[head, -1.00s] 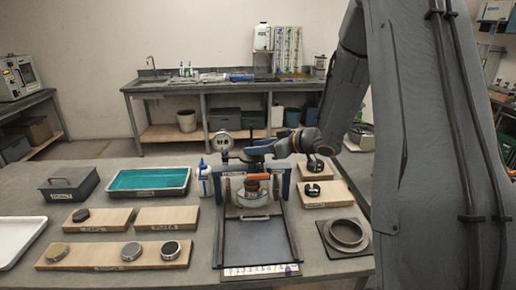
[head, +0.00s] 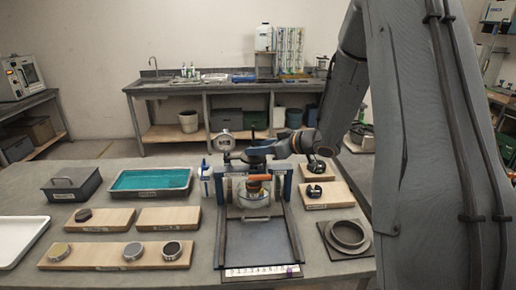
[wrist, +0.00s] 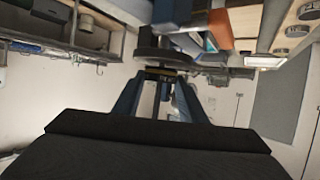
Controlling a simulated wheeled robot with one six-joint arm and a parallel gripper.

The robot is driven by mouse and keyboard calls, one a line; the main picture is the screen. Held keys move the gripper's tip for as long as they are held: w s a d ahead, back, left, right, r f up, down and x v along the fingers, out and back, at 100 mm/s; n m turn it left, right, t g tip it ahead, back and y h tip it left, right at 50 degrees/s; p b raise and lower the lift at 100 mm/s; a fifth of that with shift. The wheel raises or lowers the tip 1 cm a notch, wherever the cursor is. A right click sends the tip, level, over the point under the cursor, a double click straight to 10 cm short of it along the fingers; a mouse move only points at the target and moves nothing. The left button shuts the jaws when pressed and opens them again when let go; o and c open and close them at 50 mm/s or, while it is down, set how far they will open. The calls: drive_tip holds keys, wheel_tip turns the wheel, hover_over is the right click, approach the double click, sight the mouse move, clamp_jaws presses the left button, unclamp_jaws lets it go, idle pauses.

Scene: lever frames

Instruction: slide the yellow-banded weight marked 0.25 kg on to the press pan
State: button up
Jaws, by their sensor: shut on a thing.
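My gripper (head: 258,155) is above the press, in the upper middle of the lever frame. Its two blue fingers (wrist: 158,98) are shut on a dark round disc (wrist: 165,58) in the wrist view. A thin yellowish strip shows between the fingertips, which fits the yellow-banded weight, but no marking can be read. In the head view the disc is a dark shape in front of the frame's blue uprights. The press (head: 253,198) has an orange handle (head: 260,177) below the gripper. The press pan cannot be told apart from the held disc, and whether they touch is unclear.
Boards with several discs (head: 132,251) and a teal tray (head: 151,180) are left.

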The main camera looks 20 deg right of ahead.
drive_tip(key=shift+f, duration=0.35)
idle(0.3)
drive_tip(key=o, duration=1.1)
drive_tip(key=shift+o, duration=0.2)
drive_tip(key=shift+p+v, duration=1.6)
drive_tip(key=shift+v, duration=0.8)
drive_tip(key=shift+p+v, duration=0.4)
drive_tip(key=shift+v, duration=0.75)
drive_tip(key=shift+w, duration=0.1)
